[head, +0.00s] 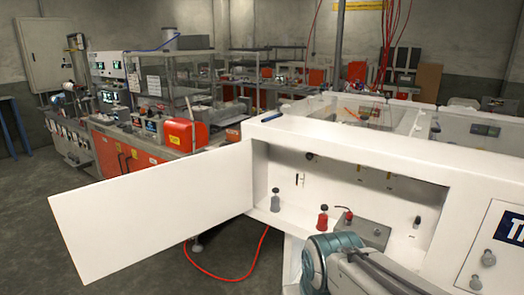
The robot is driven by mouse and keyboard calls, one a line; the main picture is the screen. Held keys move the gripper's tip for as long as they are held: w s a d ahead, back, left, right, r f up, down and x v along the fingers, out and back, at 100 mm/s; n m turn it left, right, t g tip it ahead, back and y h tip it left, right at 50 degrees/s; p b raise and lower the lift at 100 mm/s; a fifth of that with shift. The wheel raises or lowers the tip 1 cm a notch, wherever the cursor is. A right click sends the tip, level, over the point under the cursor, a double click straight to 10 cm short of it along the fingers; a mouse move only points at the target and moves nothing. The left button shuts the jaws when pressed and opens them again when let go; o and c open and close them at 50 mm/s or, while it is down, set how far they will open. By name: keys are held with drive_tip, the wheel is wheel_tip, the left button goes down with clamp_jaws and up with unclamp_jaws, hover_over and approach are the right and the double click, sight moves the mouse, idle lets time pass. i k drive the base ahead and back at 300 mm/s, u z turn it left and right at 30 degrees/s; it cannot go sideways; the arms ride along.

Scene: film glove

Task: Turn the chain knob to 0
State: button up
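No label reading "chain" is legible, so I cannot tell which knob is the chain knob. Two grey round knobs, an upper one (488,257) and a lower one (475,282), sit on the white front panel at the far right. Inside the open white cabinet (350,140) are a grey knob-like part with a dark top (275,203), a red one (323,218) and a small dark one (417,222). No pointer or scale can be read. My arm reaches in at the bottom centre, in front of the cabinet. My gripper's fingers do not show.
The white cabinet door (155,215) stands wide open to the left. A grey box (362,231) with a red-tipped lever is inside the cabinet. A red hose (225,278) lies on the floor below the door. A red-fronted workbench (125,158) stands behind at the left.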

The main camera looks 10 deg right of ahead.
sight(309, 156)
drive_tip(key=u, duration=0.1)
drive_tip(key=i, duration=1.6)
drive_tip(key=z, duration=0.45)
